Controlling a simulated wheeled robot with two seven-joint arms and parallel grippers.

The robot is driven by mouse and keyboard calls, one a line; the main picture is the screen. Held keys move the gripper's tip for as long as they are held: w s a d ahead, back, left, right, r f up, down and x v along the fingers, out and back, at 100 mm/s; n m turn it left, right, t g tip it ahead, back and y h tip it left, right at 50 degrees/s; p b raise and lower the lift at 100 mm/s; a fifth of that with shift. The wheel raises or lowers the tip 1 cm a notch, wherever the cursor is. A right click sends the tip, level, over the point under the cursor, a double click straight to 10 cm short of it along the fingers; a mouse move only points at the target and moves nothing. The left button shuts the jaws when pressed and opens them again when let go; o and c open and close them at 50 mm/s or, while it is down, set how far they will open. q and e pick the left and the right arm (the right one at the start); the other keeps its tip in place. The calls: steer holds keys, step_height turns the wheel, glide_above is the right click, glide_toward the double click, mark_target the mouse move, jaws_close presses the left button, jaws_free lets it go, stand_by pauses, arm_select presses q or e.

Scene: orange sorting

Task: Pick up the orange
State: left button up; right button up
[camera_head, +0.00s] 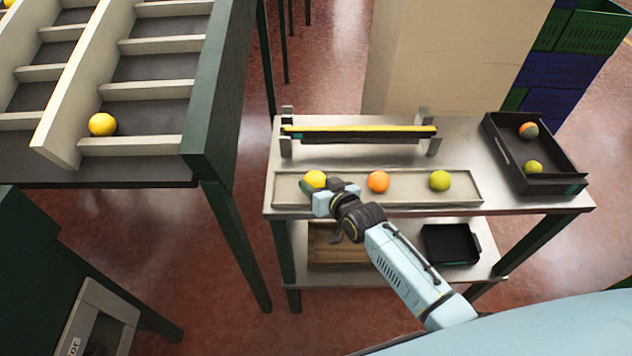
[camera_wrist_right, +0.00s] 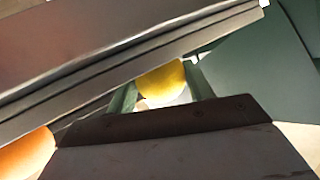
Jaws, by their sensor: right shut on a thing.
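A yellow round fruit (camera_head: 315,179) is at the left part of a shallow beige tray (camera_head: 410,200) on the metal table. My right gripper (camera_head: 325,187) reaches over the tray's front edge and is shut on this fruit. In the right wrist view the yellow fruit (camera_wrist_right: 162,82) sits between the two pale green fingers (camera_wrist_right: 160,92). An orange fruit (camera_head: 378,182) lies in the tray to the right of the gripper; part of it also shows in the right wrist view (camera_wrist_right: 24,155). A yellow-green fruit (camera_head: 440,180) lies further right. My left gripper is not in view.
A black bin (camera_head: 508,160) at the table's right holds a partly orange, dark-patched fruit (camera_head: 528,130) and a yellow-green one (camera_head: 533,167). A rack with a yellow bar (camera_head: 360,129) stands behind the tray. A slotted sloping table (camera_head: 150,90) with a yellow fruit (camera_head: 102,124) is at left.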

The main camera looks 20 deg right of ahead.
mark_target(318, 179)
step_height(318, 179, up, 10)
steer(key=shift+p, duration=0.55)
steer(key=s+d+r+m+h+b, duration=0.1)
steer(key=s+d+m+h+b, duration=0.1)
steer(key=s+b, duration=0.8)
steer(key=shift+s+d+r+m+h, duration=0.2)
steer(key=shift+s+d+m+h, duration=0.3)
steer(key=shift+d, duration=0.65)
steer(key=shift+s, duration=0.1)
